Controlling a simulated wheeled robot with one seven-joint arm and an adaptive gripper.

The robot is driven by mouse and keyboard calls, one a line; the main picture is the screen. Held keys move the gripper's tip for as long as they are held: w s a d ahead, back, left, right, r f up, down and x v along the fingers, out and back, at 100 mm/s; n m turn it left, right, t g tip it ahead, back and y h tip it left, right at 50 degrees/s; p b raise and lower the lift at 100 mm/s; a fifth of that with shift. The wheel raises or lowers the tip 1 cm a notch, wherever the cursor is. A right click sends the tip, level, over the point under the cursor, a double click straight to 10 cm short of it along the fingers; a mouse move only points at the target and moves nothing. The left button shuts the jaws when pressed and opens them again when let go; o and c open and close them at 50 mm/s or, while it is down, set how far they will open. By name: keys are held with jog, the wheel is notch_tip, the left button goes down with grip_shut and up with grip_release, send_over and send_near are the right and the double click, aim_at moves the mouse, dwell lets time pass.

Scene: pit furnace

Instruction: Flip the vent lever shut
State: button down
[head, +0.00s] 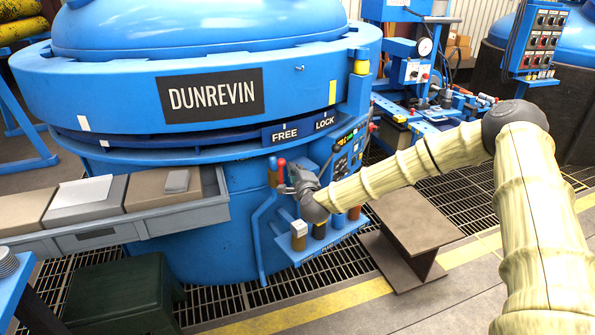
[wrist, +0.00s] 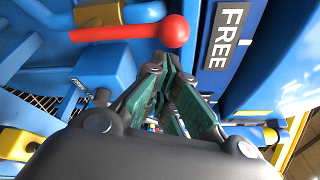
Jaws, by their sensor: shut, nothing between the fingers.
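A red lever with a ball knob (wrist: 175,31) lies just beyond my fingertips in the wrist view, its rod running left. Its red end (head: 282,162) also shows in the head view, at the front of the blue furnace, below the FREE sign. No vent label is readable, so I cannot tell for sure that this is the vent lever. My gripper (head: 284,187) is shut and empty beside the red parts. In the wrist view its fingertips (wrist: 156,72) come together just below the knob; I cannot tell whether they touch it.
The blue FREE sign (wrist: 232,36) is right of the knob. A control panel (head: 348,155) stands right of my gripper, with a shelf of coloured cylinders (head: 319,230) below. A grey tray with boxes (head: 180,222) is at left. A steel beam (head: 415,225) stands on the floor at right.

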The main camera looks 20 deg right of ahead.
aim_at(281, 167)
jog(key=shift+s+a+r+n, duration=0.1)
jog(key=shift+a+r+n, duration=0.05)
jog(key=shift+a+n, duration=0.4)
jog(key=a+n, duration=0.1)
jog(key=a+n+t, duration=0.1)
jog(key=n, duration=0.1)
jog(key=a+n, duration=0.1)
jog(key=shift+s+a+r+b, duration=0.1)
jog(key=shift+s+a+b, duration=0.2)
jog(key=shift+a+b, duration=0.05)
jog(key=a+f+n+t+y+b, duration=0.1)
jog(key=a+f+n, duration=0.2)
jog(key=n, duration=0.4)
jog(key=s+a+f+n+t+y+b, duration=0.1)
jog(key=a+f+n+y+b, duration=0.1)
jog(key=n, duration=0.6)
jog(key=shift+s+a+f+t, duration=0.15)
jog(key=shift+a+f+t, duration=0.15)
jog(key=shift+a+f, duration=0.75)
jog(key=shift+a+r, duration=0.2)
jog(key=shift+a, duration=0.05)
